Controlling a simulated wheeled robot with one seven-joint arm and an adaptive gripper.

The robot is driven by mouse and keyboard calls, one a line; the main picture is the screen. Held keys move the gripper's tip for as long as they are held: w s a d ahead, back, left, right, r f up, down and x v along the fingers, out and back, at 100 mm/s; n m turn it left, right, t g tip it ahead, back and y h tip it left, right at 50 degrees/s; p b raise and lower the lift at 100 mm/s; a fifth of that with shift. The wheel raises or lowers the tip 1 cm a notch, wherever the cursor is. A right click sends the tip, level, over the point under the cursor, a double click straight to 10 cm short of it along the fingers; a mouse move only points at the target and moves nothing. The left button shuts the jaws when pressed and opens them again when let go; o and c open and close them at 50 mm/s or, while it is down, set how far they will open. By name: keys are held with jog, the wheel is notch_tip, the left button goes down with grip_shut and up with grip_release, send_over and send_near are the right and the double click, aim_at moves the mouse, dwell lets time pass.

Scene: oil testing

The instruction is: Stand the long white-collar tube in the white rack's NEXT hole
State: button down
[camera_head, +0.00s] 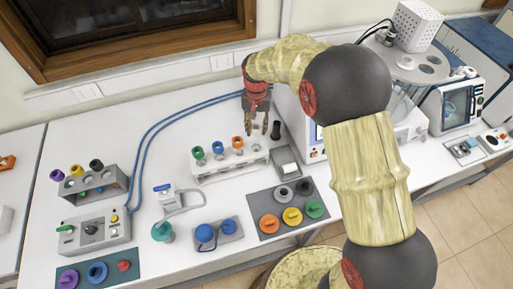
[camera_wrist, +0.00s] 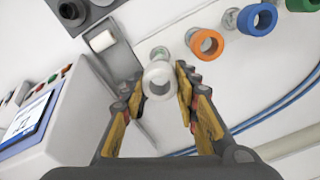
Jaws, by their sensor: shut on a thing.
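The white-collar tube (camera_wrist: 160,80) is between the two fingers of my gripper (camera_wrist: 160,88) in the wrist view, seen nearly end-on from its collar. Its clear lower part points away from the camera; I cannot tell whether its end is in a hole. In the head view my gripper (camera_head: 258,122) points down over the right end of the white rack (camera_head: 230,168), and the tube is mostly hidden. The rack holds a green-collar tube (camera_head: 198,153), a blue-collar tube (camera_head: 218,147) and an orange-collar tube (camera_head: 238,142) in a row, the orange nearest my gripper.
A grey rack (camera_head: 92,188) with several capped tubes stands at the left. A grey box with a white roll (camera_head: 288,170) is close to the rack's right end, beside a white instrument. A panel of coloured knobs (camera_head: 290,212) lies in front. Blue hoses run behind the white rack.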

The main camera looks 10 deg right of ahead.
jog(key=shift+f+b, duration=0.75)
jog(key=shift+f, duration=0.95)
jog(key=shift+f+b, duration=0.35)
jog(key=shift+f, duration=0.3)
jog(key=c, duration=1.3)
grip_release()
jog(key=shift+o, duration=0.2)
notch_tip(320, 180, up, 12)
